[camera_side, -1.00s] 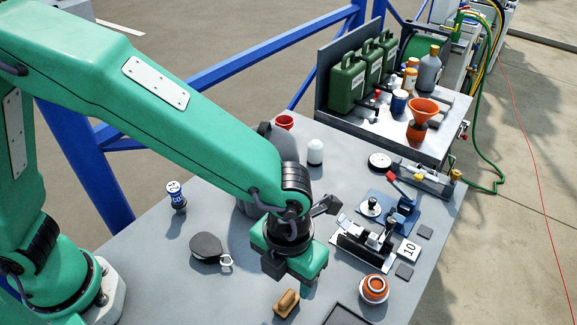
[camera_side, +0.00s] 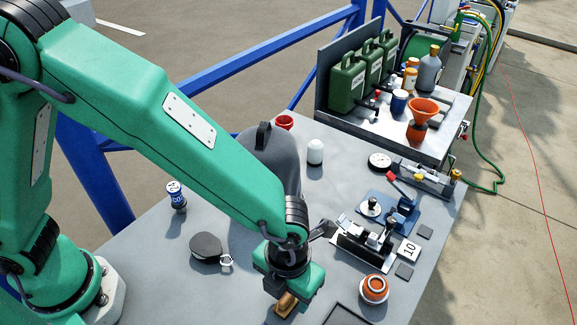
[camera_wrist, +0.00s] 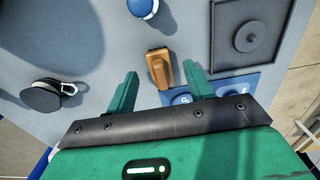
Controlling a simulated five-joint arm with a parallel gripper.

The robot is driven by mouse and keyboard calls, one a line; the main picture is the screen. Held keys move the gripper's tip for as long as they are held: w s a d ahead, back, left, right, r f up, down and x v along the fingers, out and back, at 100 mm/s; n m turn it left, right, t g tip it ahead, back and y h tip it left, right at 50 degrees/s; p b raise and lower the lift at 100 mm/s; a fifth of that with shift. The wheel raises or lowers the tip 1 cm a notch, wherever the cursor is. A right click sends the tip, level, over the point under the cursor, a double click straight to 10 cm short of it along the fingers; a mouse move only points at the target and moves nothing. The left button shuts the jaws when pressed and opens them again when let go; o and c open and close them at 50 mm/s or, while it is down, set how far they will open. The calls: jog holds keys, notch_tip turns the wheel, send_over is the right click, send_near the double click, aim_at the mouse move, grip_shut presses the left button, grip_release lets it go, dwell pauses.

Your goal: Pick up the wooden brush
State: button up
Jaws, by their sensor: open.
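The wooden brush (camera_side: 286,305) lies on the grey bench near its front edge in the side view, partly hidden by my gripper (camera_side: 287,291). In the wrist view the brush (camera_wrist: 158,66) shows as a brown block between the tips of my two green fingers (camera_wrist: 160,70). My gripper is open, with one finger to each side of the brush and gaps between. It is above or close around the brush; its exact height is hard to tell. Nothing is held.
An orange-and-white round item (camera_side: 374,289) stands right of the brush. A black tray (camera_wrist: 212,45) lies nearby. A dark round padlock-like item (camera_side: 206,247) is to the left. A vise-like fixture (camera_side: 362,244) stands behind to the right. The bench (camera_side: 235,300) around the brush is mostly bare.

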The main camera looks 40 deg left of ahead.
jog(key=shift+f, duration=1.05)
jog(key=c, duration=1.1)
